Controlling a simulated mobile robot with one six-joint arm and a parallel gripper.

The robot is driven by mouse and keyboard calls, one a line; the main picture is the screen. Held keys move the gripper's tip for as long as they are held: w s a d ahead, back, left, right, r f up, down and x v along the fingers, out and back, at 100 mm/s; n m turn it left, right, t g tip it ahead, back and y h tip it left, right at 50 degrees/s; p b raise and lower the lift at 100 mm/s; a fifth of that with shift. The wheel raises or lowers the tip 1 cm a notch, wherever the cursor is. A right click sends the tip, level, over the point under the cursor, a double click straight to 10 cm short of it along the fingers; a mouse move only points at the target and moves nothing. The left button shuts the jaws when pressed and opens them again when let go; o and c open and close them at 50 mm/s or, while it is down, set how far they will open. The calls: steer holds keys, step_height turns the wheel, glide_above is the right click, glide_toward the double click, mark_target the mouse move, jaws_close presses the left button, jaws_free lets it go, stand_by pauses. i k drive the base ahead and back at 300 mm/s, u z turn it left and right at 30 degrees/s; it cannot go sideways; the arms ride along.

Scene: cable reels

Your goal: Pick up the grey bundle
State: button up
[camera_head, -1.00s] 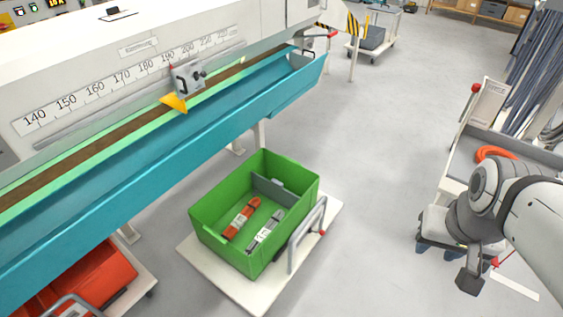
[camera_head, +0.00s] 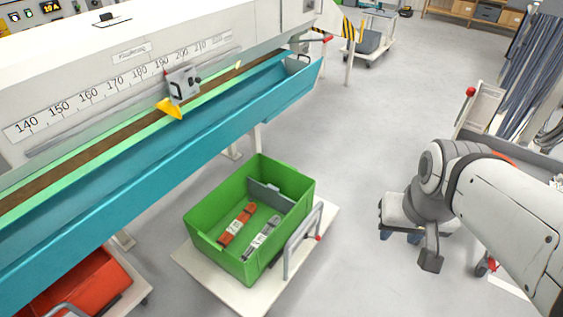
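The grey bundle (camera_head: 257,244) is a slim bundle with a pale band. It lies flat on the floor of the green crate (camera_head: 215,243), towards the crate's right wall. An orange-red bundle (camera_head: 245,214) with a pale label lies beside it on the left, roughly parallel. My gripper (camera_head: 401,237) is in the air right of the crate, well clear of it and pointing down. Its blue-grey fingers look small and apart, with nothing seen between them.
The crate stands on a pale wheeled cart (camera_head: 205,273) with a grey handle (camera_head: 304,240) on its right. A grey divider (camera_head: 270,195) stands inside the crate. A teal trough (camera_head: 150,173) runs behind and above. A red crate (camera_head: 85,284) is at lower left. Grey floor between crate and arm is clear.

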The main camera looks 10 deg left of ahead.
mark_target(274, 221)
steer(key=i, duration=0.85)
steer(key=u, duration=0.05)
